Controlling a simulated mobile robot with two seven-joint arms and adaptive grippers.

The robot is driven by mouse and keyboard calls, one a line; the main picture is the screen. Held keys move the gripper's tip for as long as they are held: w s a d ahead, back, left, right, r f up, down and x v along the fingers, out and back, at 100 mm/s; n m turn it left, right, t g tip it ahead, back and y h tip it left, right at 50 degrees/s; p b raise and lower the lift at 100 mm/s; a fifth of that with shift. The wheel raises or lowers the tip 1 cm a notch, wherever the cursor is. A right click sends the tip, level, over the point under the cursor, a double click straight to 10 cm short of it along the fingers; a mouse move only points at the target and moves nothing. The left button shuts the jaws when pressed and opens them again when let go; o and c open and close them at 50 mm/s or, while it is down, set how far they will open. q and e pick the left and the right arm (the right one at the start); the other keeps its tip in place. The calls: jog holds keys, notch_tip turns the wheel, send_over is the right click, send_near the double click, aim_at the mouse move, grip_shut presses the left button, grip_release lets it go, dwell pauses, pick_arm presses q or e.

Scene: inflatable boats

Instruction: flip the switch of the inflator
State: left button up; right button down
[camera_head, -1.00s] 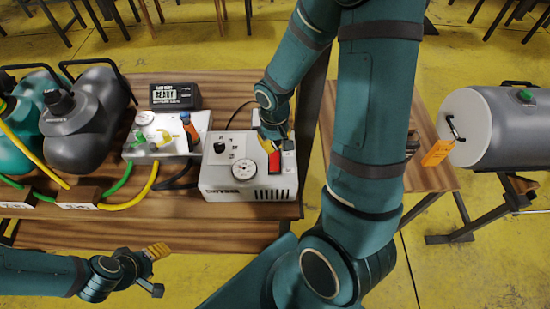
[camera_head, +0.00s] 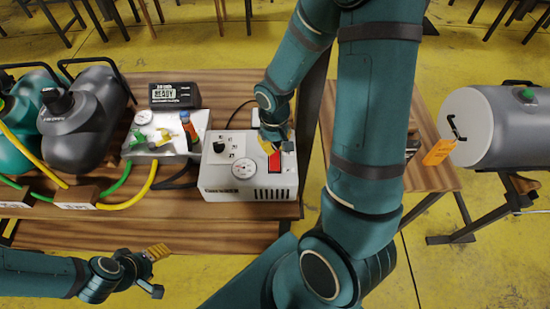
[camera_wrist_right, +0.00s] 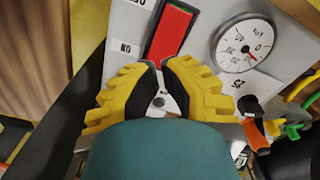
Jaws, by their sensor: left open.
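The inflator is a pale grey box (camera_head: 225,180) on the wooden table in the head view, with a dial gauge, a knob and a red switch (camera_head: 274,162). In the right wrist view the red switch (camera_wrist_right: 169,34) lies just beyond my fingertips, beside the gauge (camera_wrist_right: 246,46). My right gripper (camera_head: 272,146) is over the inflator's top at the switch. Its yellow fingers (camera_wrist_right: 160,66) have their tips almost together, with nothing seen between them. Whether they touch the switch is unclear. My left gripper (camera_head: 158,271) is open and empty in front of the table.
A white tray (camera_head: 138,150) with coloured fittings stands left of the inflator, a black display box (camera_head: 175,95) behind it. Dark grey (camera_head: 80,125) and teal tanks with hoses are further left. A grey cylinder (camera_head: 500,125) with an orange tag is at the right.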

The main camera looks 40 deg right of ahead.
jog(key=shift+f+b, duration=1.3)
jog(key=shift+f, duration=0.15)
dwell(0.6)
jog(key=shift+r+p, duration=2.65)
jog(key=shift+r, duration=0.9)
